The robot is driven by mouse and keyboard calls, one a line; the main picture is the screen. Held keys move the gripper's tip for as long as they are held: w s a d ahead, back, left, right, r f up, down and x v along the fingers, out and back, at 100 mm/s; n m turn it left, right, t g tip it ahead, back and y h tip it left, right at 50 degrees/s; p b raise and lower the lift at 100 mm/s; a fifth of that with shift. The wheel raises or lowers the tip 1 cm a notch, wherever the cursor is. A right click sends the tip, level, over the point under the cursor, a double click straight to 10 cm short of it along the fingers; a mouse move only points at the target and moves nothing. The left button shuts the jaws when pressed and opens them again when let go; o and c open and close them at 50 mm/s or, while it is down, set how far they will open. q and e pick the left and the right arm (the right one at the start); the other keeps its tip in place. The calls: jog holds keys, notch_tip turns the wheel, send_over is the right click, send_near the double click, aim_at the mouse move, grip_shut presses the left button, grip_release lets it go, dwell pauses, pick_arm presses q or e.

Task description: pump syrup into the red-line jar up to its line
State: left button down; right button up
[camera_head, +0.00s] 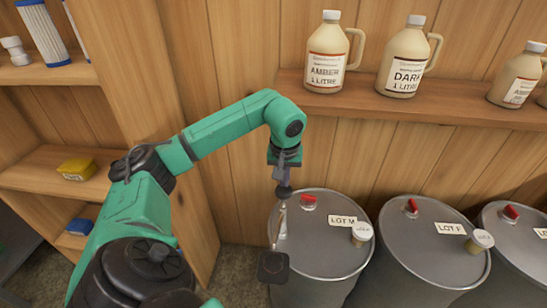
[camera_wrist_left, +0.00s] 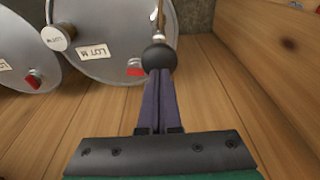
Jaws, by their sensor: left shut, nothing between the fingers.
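My left gripper (camera_head: 285,178) points down, its fingers shut and empty, with the tips at or just above a round black knob (camera_head: 284,192). In the left wrist view the shut fingers (camera_wrist_left: 159,78) meet the same knob (camera_wrist_left: 158,58); I cannot tell whether they touch it. A thin metal rod (camera_head: 274,229) runs below the knob toward a dark square piece (camera_head: 272,266), in front of the LOT M drum (camera_head: 325,262). This looks like the pump, though its full shape is unclear. The red-line jar is not in view. My right gripper is not in view.
More grey drums with red caps, including LOT F (camera_head: 430,262), stand to the right. A shelf (camera_head: 450,108) above holds jugs labelled AMBER (camera_head: 326,70) and DARK (camera_head: 402,75). Left shelves hold a yellow item (camera_head: 77,168) and a blue item (camera_head: 79,226).

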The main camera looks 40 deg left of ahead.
aim_at(284, 190)
pick_arm(q)
jog(key=shift+f+b, duration=1.6)
jog(key=shift+f, duration=0.95)
notch_tip(284, 190, up, 5)
jog(key=p, duration=0.4)
jog(key=shift+r+p, duration=0.15)
jog(key=shift+p, duration=0.2)
